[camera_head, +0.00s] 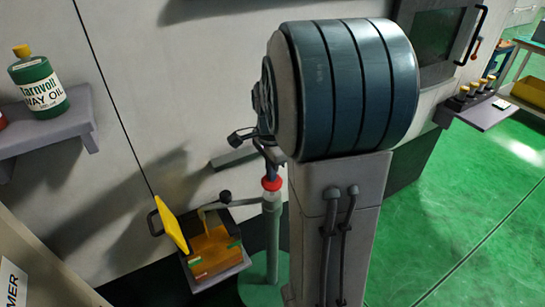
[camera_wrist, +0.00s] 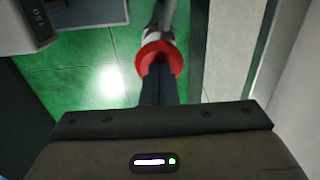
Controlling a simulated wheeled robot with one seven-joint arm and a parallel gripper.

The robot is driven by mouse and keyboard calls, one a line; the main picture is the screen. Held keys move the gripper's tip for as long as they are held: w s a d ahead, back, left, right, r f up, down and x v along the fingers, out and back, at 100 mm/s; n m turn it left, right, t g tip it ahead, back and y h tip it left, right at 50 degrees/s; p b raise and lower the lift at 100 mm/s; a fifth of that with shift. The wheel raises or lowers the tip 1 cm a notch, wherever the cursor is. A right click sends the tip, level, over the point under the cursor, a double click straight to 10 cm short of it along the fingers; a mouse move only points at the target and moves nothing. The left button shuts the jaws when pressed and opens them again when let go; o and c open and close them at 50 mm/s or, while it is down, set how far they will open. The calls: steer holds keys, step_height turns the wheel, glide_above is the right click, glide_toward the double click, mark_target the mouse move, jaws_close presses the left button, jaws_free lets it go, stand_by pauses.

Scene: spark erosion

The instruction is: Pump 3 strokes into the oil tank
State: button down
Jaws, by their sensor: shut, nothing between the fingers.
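The oil tank (camera_head: 232,272) is an open box low against the machine, with brown-orange contents and a raised yellow lid (camera_head: 172,231). Beside it stands a green pump post (camera_head: 272,240) with a red part (camera_head: 272,184) on top. My gripper (camera_head: 270,164) is shut and empty, pointing down just above the red part. In the wrist view my shut fingers (camera_wrist: 158,72) overlap the red part (camera_wrist: 146,51); I cannot tell whether they touch it.
A green and white oil bottle (camera_head: 41,88) stands on a grey shelf (camera_head: 72,128) at left. A black handle (camera_head: 154,222) sits beside the yellow lid. Green floor (camera_head: 460,215) is clear at lower right.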

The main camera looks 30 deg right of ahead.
steer(key=shift+s+f, duration=0.2)
steer(key=shift+r+p, duration=0.35)
steer(key=shift+p, duration=0.05)
step_height(320, 180, up, 14)
steer(key=p, duration=0.1)
steer(key=shift+w+f+p, duration=0.15)
steer(key=shift+p, duration=0.25)
step_height(320, 180, up, 5)
steer(key=shift+d+f+p, duration=0.1)
steer(key=shift+p, duration=1.1)
